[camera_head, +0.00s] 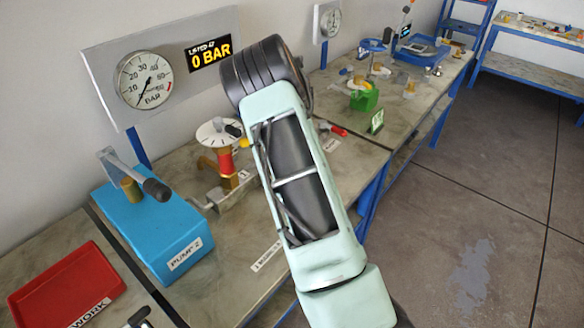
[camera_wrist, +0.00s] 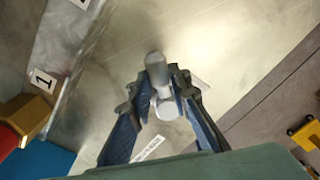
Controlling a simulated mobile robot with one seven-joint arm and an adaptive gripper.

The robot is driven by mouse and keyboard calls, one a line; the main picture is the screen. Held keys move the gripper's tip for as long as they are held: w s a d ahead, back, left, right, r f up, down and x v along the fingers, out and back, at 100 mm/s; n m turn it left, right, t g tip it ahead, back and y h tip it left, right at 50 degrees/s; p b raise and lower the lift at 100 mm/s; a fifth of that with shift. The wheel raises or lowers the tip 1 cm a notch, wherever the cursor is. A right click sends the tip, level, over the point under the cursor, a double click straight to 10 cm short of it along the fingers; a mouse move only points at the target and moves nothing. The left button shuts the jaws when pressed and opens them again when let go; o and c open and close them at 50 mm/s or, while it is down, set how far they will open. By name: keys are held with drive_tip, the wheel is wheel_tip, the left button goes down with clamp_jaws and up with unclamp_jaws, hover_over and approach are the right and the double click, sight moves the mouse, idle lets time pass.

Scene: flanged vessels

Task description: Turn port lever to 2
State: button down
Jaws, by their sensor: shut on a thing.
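In the wrist view my gripper (camera_wrist: 164,102) is shut on a grey round-ended handle (camera_wrist: 155,66), which looks like the port lever. The handle stands up between the two fingers, and the rest of the lever is hidden by them or not clear. A white label reading 1 (camera_wrist: 42,80) lies on a grey metal part to the left. In the head view my arm hides the gripper and the held lever. The flanged vessel with its white dial top (camera_head: 218,131) and red body stands left of my arm, with a label near its base.
A blue pump box (camera_head: 155,230) labelled PUMP 2 stands left of the vessel. A pressure gauge (camera_head: 144,80) sits on a panel behind, beside a sign reading 0 BAR. A red tray (camera_head: 65,285) lies at the front left. The floor to the right is clear.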

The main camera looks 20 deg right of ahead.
drive_tip(key=shift+d+r+m, duration=0.1)
drive_tip(key=shift+d+m, duration=0.15)
drive_tip(key=shift+m, duration=0.25)
drive_tip(key=c, duration=1.8)
unclamp_jaws()
drive_tip(key=shift+o, duration=0.2)
wheel_tip(320, 180, up, 12)
